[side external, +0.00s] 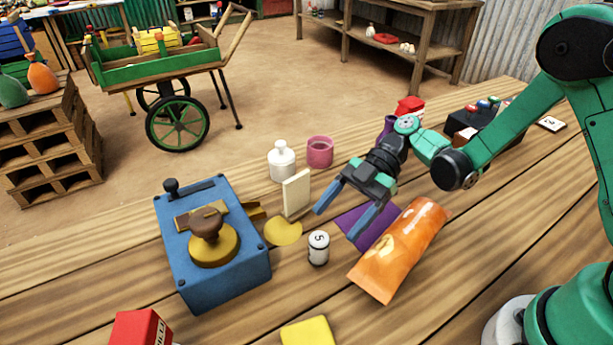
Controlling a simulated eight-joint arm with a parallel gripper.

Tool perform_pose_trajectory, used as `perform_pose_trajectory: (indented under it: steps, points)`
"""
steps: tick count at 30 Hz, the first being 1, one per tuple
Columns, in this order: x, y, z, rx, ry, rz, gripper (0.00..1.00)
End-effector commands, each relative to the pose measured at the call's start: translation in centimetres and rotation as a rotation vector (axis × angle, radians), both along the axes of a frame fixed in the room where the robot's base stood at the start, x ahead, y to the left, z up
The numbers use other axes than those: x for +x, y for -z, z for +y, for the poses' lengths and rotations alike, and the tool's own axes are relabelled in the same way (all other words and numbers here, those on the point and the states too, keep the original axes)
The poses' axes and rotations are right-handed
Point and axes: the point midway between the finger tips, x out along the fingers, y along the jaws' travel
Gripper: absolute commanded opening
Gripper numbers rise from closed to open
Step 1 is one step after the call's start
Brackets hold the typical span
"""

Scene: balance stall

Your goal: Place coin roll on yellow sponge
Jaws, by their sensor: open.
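The yellow sponge (308,332) is a flat yellow block at the bottom edge of the picture, partly cut off. It lies in front of the coin roll, apart from it, and its visible top is bare. My gripper (337,222) is open and empty, with blue fingers pointing down and left. Its fingertips appear just above and to the right of the coin roll, apart from it.
A large orange packet (402,248) and a purple cloth (369,226) lie right of the coin roll. A blue box with a brass knob (212,260), a yellow disc (284,232) and a cream upright block (297,193) are left. A red box (140,328) is front left.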

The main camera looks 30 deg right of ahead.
Motion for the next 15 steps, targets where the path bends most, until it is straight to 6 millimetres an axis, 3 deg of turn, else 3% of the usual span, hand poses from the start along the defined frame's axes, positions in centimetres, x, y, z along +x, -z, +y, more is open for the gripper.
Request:
perform_pose_trajectory:
  steps: [9, 15]
  points:
    - [-0.7, 2.1, 3.7, -0.001, -0.004, -0.001, 0.75]
    - [-0.9, 2.5, 4.5, -0.002, 0.0, 0.0, 0.75]
